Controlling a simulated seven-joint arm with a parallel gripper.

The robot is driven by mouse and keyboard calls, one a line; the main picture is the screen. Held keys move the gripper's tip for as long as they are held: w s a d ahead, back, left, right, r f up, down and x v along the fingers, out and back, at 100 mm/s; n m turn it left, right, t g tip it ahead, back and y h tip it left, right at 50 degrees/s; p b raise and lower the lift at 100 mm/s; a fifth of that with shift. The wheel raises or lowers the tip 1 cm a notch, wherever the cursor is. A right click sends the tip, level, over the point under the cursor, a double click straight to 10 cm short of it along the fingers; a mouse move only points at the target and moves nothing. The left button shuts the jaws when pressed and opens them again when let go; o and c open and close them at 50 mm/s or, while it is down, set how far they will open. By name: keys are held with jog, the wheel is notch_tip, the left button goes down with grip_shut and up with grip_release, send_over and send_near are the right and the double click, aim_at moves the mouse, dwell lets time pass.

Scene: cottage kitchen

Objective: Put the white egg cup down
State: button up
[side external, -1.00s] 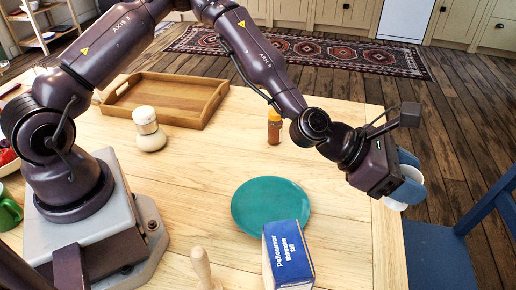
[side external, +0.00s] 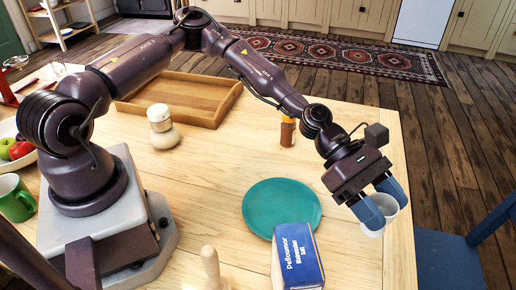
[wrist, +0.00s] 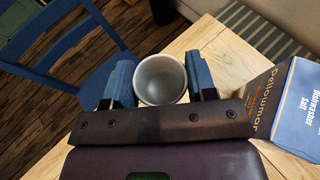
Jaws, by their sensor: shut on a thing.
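The white egg cup (side external: 387,205) is between the two blue fingers of my gripper (side external: 382,202), near the right edge of the table. My gripper is shut on it, with one finger on each side. In the wrist view I look down into the empty round bowl of the egg cup (wrist: 161,79), held between the fingertips of my gripper (wrist: 161,84). The fingers hide part of its outside in the side view. I cannot tell whether its foot touches the wood.
A teal plate (side external: 281,207) and a blue dishwasher salt box (side external: 298,258) stand left of my gripper. An amber jar (side external: 287,132) is farther back. A blue chair (side external: 447,262) is beyond the table's right edge. Bare tabletop (side external: 362,268) lies in front.

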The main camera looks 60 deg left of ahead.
jog(key=s+a+f+m+g+y, duration=0.35)
jog(key=a+m+g+y, duration=0.35)
jog(key=a+m+y, duration=0.4)
jog(key=s+a+f+m+g+y, duration=0.35)
jog(key=a+m+g+y, duration=0.5)
jog(key=m, duration=0.55)
jog(key=s+a+r+m+t+y, duration=0.1)
jog(key=a+r+m+t+y, duration=0.1)
jog(key=a+r+m+t, duration=0.5)
jog(key=a+r+m+t+y, duration=0.25)
jog(key=a+m+t, duration=0.2)
jog(key=a, duration=0.45)
jog(key=s+a+r+m+t+y, duration=0.1)
jog(key=a+r+m+t+y, duration=0.1)
jog(key=a+r+m+t, duration=0.45)
jog(key=shift+n, duration=0.3)
jog(key=f, duration=0.7)
jog(key=a+f, duration=0.1)
jog(key=f, duration=1.4)
jog(key=shift+w+a, duration=0.1)
jog(key=shift+a, duration=0.25)
jog(key=shift+t, duration=0.35)
jog(key=o, duration=0.9)
jog(key=shift+o, duration=0.2)
